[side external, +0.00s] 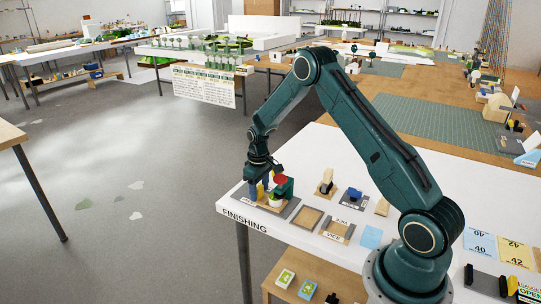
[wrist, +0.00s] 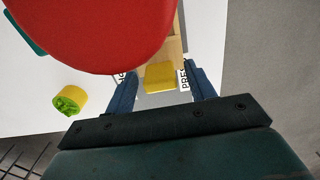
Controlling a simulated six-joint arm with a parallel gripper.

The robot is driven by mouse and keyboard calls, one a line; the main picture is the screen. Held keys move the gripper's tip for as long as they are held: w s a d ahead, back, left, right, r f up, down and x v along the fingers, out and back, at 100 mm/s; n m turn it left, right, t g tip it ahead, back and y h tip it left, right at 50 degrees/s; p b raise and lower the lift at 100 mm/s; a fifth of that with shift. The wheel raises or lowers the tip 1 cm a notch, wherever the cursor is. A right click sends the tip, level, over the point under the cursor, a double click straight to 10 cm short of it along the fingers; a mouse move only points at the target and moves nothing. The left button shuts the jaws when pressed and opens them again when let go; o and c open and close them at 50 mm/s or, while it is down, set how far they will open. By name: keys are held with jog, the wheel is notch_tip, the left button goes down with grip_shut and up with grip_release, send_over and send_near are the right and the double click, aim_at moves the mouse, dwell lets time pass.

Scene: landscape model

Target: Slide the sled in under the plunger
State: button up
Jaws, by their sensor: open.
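The plunger's red round head (wrist: 95,30) fills the upper left of the wrist view. It shows in the side view (side external: 281,179) on a dark green press body (side external: 286,189). A yellow block (wrist: 160,76) lies between my gripper's two blue fingers (wrist: 161,72), with gaps on both sides. It looks like the sled's handle, with a pale wooden strip (wrist: 175,47) beyond it. In the side view, my gripper (side external: 261,183) is low over the press base, beside the yellow block. The fingers are apart. The red head hides much of the sled and press.
A small yellow piece with a green top (wrist: 68,100) stands to the left in the wrist view. A wooden tray (side external: 307,218) and several small stations stand right of the press. The white table's FINISHING edge (side external: 246,221) is close in front.

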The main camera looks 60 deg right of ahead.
aim_at(265, 200)
grip_shut()
jog(key=shift+s, duration=1)
grip_release()
notch_tip(265, 200, up, 14)
dwell(0.6)
